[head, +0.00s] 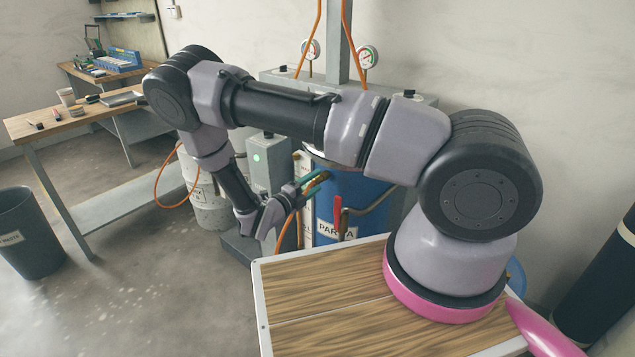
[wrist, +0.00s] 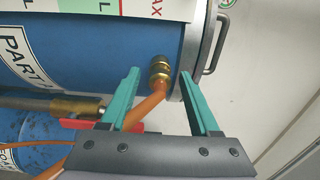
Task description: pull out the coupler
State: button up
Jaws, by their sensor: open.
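The brass coupler (wrist: 159,72) sits on the side of a blue drum (wrist: 110,60) in the wrist view. An orange hose (wrist: 145,107) runs from it back between my fingers. My gripper (wrist: 160,80) is open, with one teal finger on each side of the coupler and hose in the picture. I see gaps on both sides, and cannot tell whether the fingertips reach as deep as the coupler. In the head view my gripper (head: 312,183) is in front of the blue drum (head: 370,190). I cannot make out the coupler clearly there.
A brass valve (wrist: 88,108) with a red handle is left of my fingers in the wrist view. A metal drum handle (wrist: 216,45) is at upper right. My wooden deck (head: 330,310) is in front; a workbench (head: 70,125) and bin (head: 28,235) stand left.

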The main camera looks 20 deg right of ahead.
dwell(0.9)
grip_shut()
dwell(1.4)
jog(key=v, duration=0.6)
dwell(0.9)
dwell(0.4)
notch_tip(320, 180, up, 7)
dwell(1.0)
